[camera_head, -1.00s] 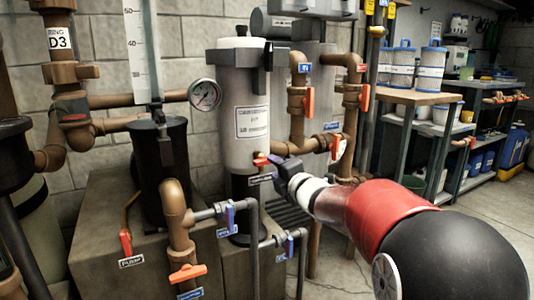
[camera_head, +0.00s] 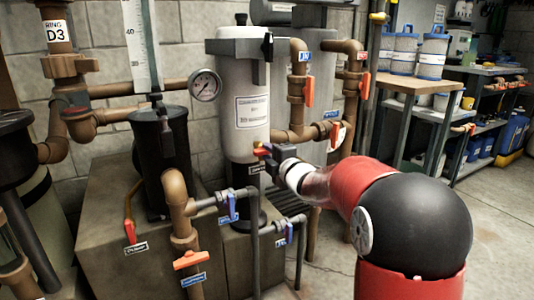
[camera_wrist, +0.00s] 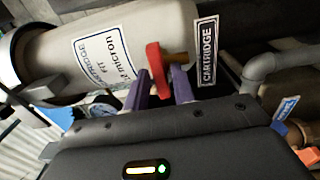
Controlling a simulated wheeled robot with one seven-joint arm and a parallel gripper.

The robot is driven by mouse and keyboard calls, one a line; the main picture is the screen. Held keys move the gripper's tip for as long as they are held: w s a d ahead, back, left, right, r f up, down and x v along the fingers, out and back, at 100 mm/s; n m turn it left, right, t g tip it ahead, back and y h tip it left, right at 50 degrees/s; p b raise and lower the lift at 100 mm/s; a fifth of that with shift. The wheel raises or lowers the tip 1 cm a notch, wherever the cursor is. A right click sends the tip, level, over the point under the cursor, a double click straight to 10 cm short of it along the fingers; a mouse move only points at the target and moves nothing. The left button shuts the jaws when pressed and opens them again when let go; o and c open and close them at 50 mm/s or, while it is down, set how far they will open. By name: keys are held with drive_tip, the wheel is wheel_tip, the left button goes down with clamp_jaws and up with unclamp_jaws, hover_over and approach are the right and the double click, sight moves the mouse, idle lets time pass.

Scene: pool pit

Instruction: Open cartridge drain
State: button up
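The cartridge drain valve is on the front of the grey cartridge filter canister (camera_head: 240,95), near its base. Its red handle (camera_wrist: 158,72) stands out in the wrist view, beside a brass-coloured stem. The dark "CARTRIDGE" label (camera_wrist: 206,52) is just to its right there. My gripper (camera_wrist: 160,80) has its two purple fingers on either side of the red handle, with little or no gap visible. In the head view my gripper (camera_head: 272,155) reaches in from the right at the valve, and it hides part of it.
A pressure gauge (camera_head: 205,85) and a black strainer pot (camera_head: 160,160) stand left of the canister. Several blue- and orange-handled valves crowd the pipes in front, including a lower orange handle (camera_head: 190,260). A wooden-topped bench (camera_head: 415,84) stands at the right, with open floor before it.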

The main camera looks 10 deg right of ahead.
clamp_jaws()
drive_tip(key=shift+f, duration=0.1)
drive_tip(key=n+b, duration=0.6)
drive_tip(key=shift+n+b, duration=0.35)
drive_tip(key=shift+n, duration=0.05)
drive_tip(key=n, duration=0.4)
drive_tip(key=shift+n, duration=0.3)
drive_tip(key=n, duration=0.7)
drive_tip(key=shift+o, duration=1.9)
unclamp_jaws()
